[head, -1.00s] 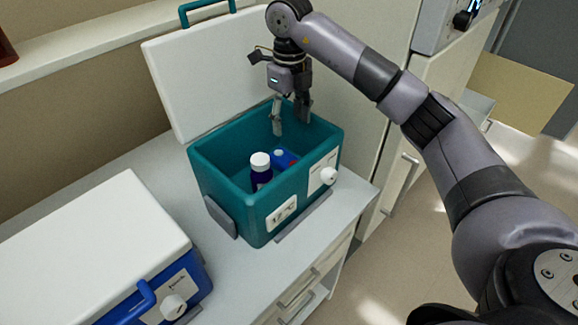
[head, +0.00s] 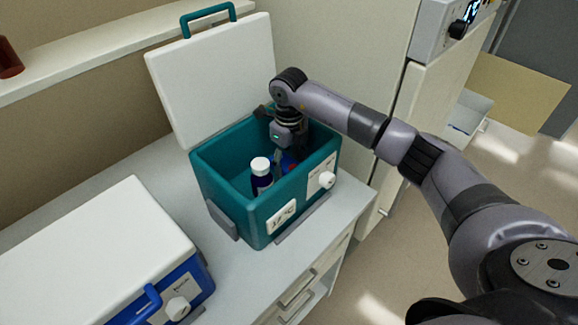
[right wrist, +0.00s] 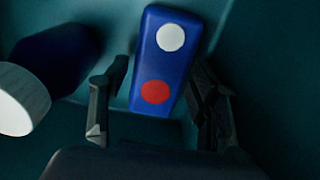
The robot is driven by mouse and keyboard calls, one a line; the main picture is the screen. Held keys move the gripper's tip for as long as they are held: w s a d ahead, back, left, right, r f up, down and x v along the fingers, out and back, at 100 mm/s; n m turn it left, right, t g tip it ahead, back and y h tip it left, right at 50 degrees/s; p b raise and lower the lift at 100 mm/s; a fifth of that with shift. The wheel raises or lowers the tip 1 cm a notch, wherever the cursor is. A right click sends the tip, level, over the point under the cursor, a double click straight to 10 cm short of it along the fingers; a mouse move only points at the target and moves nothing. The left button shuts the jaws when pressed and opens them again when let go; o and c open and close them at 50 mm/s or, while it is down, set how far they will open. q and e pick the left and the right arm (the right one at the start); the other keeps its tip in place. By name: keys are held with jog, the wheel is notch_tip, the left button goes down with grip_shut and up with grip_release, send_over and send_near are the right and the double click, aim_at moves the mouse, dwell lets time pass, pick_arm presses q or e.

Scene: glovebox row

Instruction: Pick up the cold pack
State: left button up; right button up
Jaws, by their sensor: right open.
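The cold pack (right wrist: 163,62) is a blue block with a white dot and a red dot, lying inside the open teal cooler (head: 231,209). In the head view only a small blue part of the cold pack (head: 288,164) shows beside my right gripper (head: 283,155). My right gripper is down inside the cooler. In the right wrist view its open fingers (right wrist: 160,105) stand on either side of the pack's near end, with gaps visible. I cannot tell whether either finger touches it. My left gripper is not in view.
A dark blue bottle with a white cap (head: 261,168) stands in the cooler, left of the pack. The cooler's white lid (head: 212,75) is raised behind. A closed blue cooler with a white lid (head: 95,255) sits at the left on the counter (head: 150,165).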

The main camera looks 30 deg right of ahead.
jog(key=c, duration=1.1)
jog(key=shift+r, duration=0.2)
